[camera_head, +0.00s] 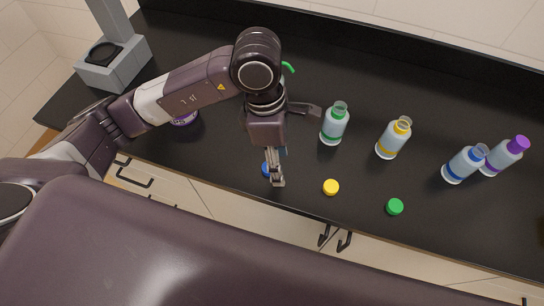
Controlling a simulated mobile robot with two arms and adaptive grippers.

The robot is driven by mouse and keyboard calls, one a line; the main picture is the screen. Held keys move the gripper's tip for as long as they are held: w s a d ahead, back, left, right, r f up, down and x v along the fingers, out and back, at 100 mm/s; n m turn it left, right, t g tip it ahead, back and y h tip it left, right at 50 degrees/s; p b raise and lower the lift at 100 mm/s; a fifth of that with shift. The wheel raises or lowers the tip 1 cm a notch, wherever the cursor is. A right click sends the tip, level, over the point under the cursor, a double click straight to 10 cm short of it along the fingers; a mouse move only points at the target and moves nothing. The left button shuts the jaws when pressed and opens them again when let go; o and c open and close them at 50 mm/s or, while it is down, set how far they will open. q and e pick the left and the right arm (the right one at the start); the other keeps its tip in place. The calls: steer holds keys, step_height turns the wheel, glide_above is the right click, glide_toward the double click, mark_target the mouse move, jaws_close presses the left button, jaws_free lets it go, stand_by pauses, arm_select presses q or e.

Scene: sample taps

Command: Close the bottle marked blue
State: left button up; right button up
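The bottle marked blue (461,166) stands upright on the black counter at the right, a pale bottle with a blue band. Its clear neck shows no cap on it. A blue cap (266,169) lies on the counter near its front edge, partly hidden by my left gripper. My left gripper (275,179) points down right at the blue cap, far left of the blue bottle. Its fingers overlap in this view, so I cannot tell whether they are open or shut, or whether they touch the cap. My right gripper is not in view.
Bottles marked green (333,128) and yellow (392,142) stand uncapped. A purple-capped bottle (503,157) stands close beside the blue one. A yellow cap (331,187) and green cap (395,206) lie near the front edge. A grey device (113,65) stands back left.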

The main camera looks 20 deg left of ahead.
arm_select(q)
steer(key=y, duration=0.2)
glide_toward(267, 167)
steer(key=shift+s+a+f+t, duration=0.3)
steer(key=shift+s+a+f, duration=0.05)
steer(key=shift+s+a, duration=0.1)
steer(key=shift+s+d, duration=0.1)
steer(key=shift+f+p, duration=0.35)
steer(key=shift+f, duration=0.95)
steer(key=shift+d, duration=0.1)
steer(key=shift+d+f+p, duration=0.1)
steer(key=shift+f+p, duration=0.25)
steer(key=shift+p, duration=0.1)
steer(key=f, duration=0.1)
steer(key=f+p, duration=0.1)
steer(key=f, duration=0.1)
steer(key=shift+w+d+f+p, duration=0.15)
steer(key=shift+w+f+p, duration=0.15)
steer(key=shift+f+p, duration=0.05)
steer(key=shift+f, duration=0.4)
